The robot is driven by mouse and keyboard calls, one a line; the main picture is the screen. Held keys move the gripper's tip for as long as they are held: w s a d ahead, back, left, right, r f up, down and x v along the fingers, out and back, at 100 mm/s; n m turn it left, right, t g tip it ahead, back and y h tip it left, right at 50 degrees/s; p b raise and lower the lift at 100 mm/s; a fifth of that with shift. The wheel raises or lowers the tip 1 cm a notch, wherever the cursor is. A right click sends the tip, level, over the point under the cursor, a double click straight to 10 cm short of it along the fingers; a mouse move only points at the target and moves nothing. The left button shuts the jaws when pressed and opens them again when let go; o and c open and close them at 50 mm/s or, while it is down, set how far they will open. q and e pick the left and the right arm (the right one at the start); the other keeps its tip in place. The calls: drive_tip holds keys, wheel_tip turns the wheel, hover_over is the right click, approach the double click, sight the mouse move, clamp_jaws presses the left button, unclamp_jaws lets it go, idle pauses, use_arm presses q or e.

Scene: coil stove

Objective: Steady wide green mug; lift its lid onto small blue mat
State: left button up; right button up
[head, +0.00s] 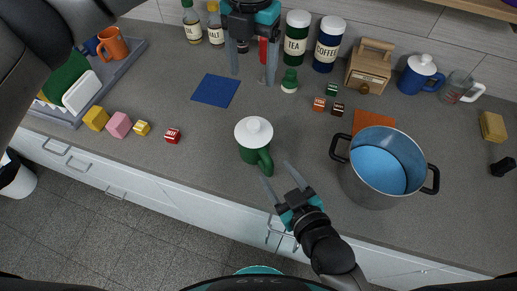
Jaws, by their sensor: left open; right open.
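The wide green mug (247,156) stands upright on the grey counter near its front edge, with a white lid (254,130) on top. Its green handle points toward the front right. The small blue mat (215,90) lies flat and bare, behind and left of the mug. My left gripper (250,78) is open and empty behind the mug, right of the mat. My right gripper (275,172) is open and empty, just in front and right of the mug, its fingertips close to the handle. I cannot tell whether a fingertip touches the handle.
A large blue-lined pot (378,171) stands to the right. A dish rack (92,82) is at left. Counter around the mat is clear.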

sight(270, 164)
drive_tip(key=shift+x, duration=3.55)
drive_tip(key=shift+c, duration=0.2)
clamp_jaws()
